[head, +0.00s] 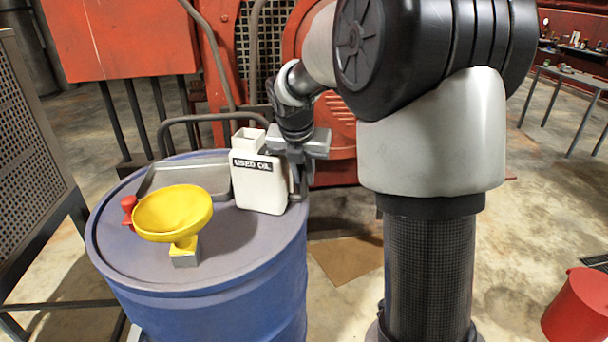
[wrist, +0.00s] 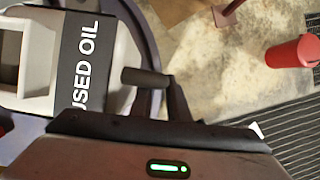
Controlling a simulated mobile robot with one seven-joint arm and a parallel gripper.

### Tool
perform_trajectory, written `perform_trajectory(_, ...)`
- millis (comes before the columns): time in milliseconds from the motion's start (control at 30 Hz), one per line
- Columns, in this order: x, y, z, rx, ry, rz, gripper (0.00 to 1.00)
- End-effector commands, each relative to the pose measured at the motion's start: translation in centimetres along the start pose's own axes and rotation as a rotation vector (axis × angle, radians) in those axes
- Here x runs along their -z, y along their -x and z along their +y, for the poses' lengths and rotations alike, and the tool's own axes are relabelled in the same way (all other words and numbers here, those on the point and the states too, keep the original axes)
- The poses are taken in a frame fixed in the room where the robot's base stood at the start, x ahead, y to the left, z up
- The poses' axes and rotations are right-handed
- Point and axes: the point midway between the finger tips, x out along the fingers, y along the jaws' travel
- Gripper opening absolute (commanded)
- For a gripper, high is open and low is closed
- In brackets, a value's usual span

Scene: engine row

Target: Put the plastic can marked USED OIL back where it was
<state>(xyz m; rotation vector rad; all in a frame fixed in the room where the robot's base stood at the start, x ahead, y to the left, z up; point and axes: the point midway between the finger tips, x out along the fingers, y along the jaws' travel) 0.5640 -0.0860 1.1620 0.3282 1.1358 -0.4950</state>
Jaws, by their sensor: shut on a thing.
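The white plastic can (head: 262,190) marked USED OIL is upright over the right part of the blue drum's top (head: 235,228), its label facing the head camera. I cannot tell whether its base touches the drum. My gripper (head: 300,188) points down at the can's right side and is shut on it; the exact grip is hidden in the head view. In the wrist view, the can (wrist: 120,62) with its dark label lies left of my gripper's fingers (wrist: 160,92).
A yellow funnel (head: 172,212) on a grey block (head: 184,256), a red item (head: 128,207) and a grey tray (head: 155,180) share the drum top. Red machinery (head: 120,40) stands behind. A red canister (head: 580,308) is on the floor at right.

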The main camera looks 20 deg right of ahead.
Motion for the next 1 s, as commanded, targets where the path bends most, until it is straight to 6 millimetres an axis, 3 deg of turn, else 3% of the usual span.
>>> perform_trajectory(200, 0.1, -0.2, 0.0, -0.001, -0.001, -0.001, 0.0)
perform_trajectory(233, 0.1, -0.2, 0.0, 0.0, -0.001, 0.0, 0.18)
perform_trajectory(333, 0.1, -0.2, 0.0, 0.0, -0.001, 0.0, 0.34)
perform_trajectory(733, -0.1, 0.7, 0.0, -0.001, -0.001, -0.002, 0.34)
perform_trajectory(1000, -0.2, 6.0, 0.0, -0.002, -0.002, -0.005, 0.34)
